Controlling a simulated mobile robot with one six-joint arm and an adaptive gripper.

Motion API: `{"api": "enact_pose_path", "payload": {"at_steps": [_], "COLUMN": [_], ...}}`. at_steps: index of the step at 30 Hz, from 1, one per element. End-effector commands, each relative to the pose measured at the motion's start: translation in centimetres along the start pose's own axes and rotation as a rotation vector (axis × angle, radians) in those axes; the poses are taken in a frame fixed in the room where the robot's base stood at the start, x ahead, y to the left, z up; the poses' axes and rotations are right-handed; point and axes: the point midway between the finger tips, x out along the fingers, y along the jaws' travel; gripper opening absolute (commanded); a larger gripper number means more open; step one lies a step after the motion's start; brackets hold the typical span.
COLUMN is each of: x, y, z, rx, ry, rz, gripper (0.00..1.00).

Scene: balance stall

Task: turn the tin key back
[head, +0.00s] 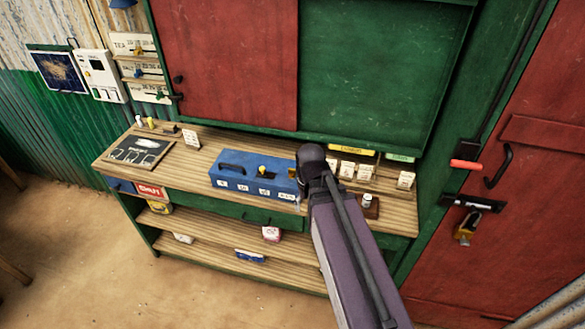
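A blue tin (235,172) stands on the wooden counter, with a dark handle on top and small white labels along its front. A yellow knob (262,170) stands up from a dark slot in its top; I cannot tell whether this is the key. A small brass-coloured patch (292,173) shows at the tin's right end, beside my arm. My arm comes in from the lower right, and its dark end (311,158) is at the tin's right end, covering part of it. My gripper's fingers are hidden or too small to make out, so any contact with a key is unclear.
The counter (185,165) carries a chalkboard (139,150) at left and small white cards (347,169) at right. A white-lidded jar (367,200) stands right of my arm. Red and green shutters rise behind. A red door (525,190) with a padlock (466,229) is at right.

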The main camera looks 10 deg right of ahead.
Motion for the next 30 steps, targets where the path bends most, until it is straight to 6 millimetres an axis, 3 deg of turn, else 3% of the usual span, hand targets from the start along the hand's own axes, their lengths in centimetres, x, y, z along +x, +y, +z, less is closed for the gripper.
{"api": "enact_pose_path", "payload": {"at_steps": [12,18,23,30], "x": [-5.6,-7.5,-8.1,-8.0], "y": [-0.7,-1.0,-1.1,-1.1], "z": [-14.4,-19.9,-21.9,-22.0], "rx": [0.248,0.361,0.408,0.418], "ry": [0.0,0.0,0.0,0.0], "rz": [-0.001,-0.001,-0.001,-0.001], "gripper": [0.8,0.8,0.8,0.8]}}
